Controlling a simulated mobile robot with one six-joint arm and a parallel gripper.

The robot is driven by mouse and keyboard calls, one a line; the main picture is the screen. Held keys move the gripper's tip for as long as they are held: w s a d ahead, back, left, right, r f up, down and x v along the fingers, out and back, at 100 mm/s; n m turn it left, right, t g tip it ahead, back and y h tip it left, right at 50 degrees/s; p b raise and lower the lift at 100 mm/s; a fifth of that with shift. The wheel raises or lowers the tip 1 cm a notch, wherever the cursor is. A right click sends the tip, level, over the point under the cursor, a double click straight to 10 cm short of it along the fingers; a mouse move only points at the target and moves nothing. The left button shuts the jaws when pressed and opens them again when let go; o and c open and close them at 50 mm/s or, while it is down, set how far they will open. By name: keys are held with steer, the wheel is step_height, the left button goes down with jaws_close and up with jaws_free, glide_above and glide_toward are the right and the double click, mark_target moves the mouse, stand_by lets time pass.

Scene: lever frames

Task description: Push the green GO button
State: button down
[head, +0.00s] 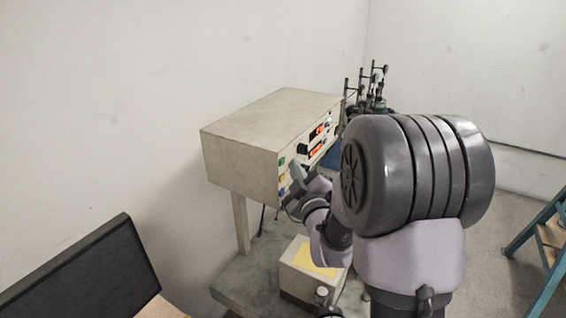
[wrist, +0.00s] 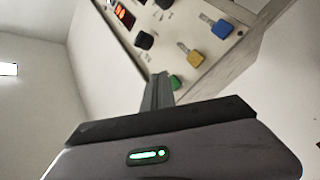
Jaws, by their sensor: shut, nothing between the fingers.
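The green button (wrist: 176,82) is on the front panel of a beige control box (head: 240,150), at the end of a row with a yellow button (wrist: 195,59) and a blue button (wrist: 222,29). In the head view the green button (head: 282,161) is small, at the panel's near edge. My gripper (wrist: 160,76) is shut and empty. In the wrist view its fingertips appear just left of the green button and cover part of it. In the head view my gripper (head: 296,170) is close in front of the panel. I cannot tell whether it touches the button.
The panel also has red lit displays (head: 316,150) and black knobs (wrist: 145,40). The box stands on legs above a grey surface holding a white-and-yellow box (head: 312,262). A dark monitor (head: 85,275) is at lower left, a blue ladder-like frame (head: 545,240) at right.

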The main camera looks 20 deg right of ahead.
steer(key=shift+w+a+b, duration=0.15)
steer(key=shift+b, duration=0.2)
stand_by(0.4)
steer(key=shift+w+a+b, duration=0.15)
steer(key=shift+w+b, duration=0.05)
steer(key=shift+b, duration=0.1)
steer(key=shift+w+a+b, duration=0.2)
steer(key=shift+w+b, duration=0.1)
steer(key=shift+b, duration=0.1)
stand_by(0.5)
steer(key=shift+s, duration=0.1)
steer(key=shift+s+d+b, duration=0.45)
steer(key=shift+s+b, duration=0.1)
steer(key=shift+b, duration=0.1)
steer(key=s+d+b, duration=0.1)
steer(key=s, duration=0.1)
steer(key=s+d+b, duration=0.1)
steer(key=s+d, duration=0.1)
stand_by(0.5)
